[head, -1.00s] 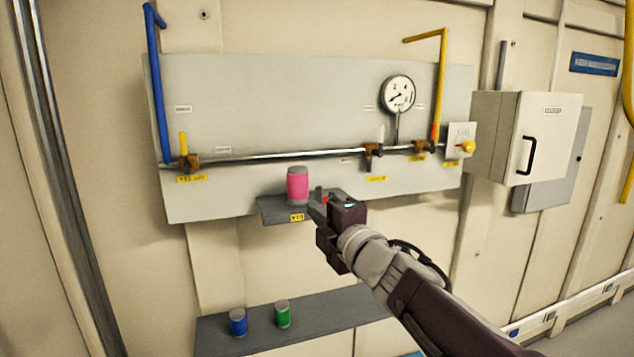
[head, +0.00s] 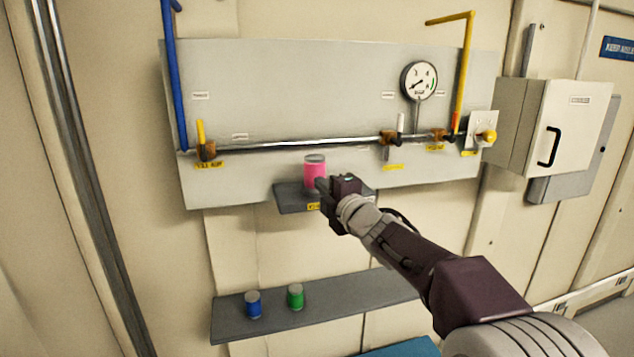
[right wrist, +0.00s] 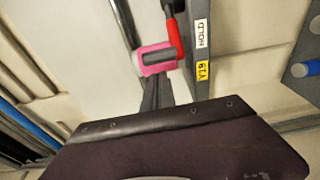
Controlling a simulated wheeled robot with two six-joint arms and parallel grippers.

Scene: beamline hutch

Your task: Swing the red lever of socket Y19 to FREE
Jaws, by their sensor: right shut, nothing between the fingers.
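The socket is a small grey shelf (head: 290,203) at the panel's lower edge, with a pink cylinder (head: 314,168) upright on it. In the right wrist view the pink cylinder (right wrist: 150,68) is beside the red lever (right wrist: 174,36). A yellow Y19 label (right wrist: 203,73) and a white HOLD label (right wrist: 201,33) are on the grey shelf edge next to it. My right gripper (head: 321,185) is shut and empty, just in front of the shelf; its fingers (right wrist: 157,92) point toward the cylinder and lever. I cannot tell whether they touch. In the head view my gripper hides the lever. My left gripper is out of view.
The grey panel (head: 290,75) carries a horizontal pipe (head: 300,144), valves and a gauge (head: 419,81). A lower shelf (head: 350,304) holds a blue can (head: 253,304) and a green can (head: 295,297). A white cabinet (head: 560,110) is at the right. Space between the shelves is clear.

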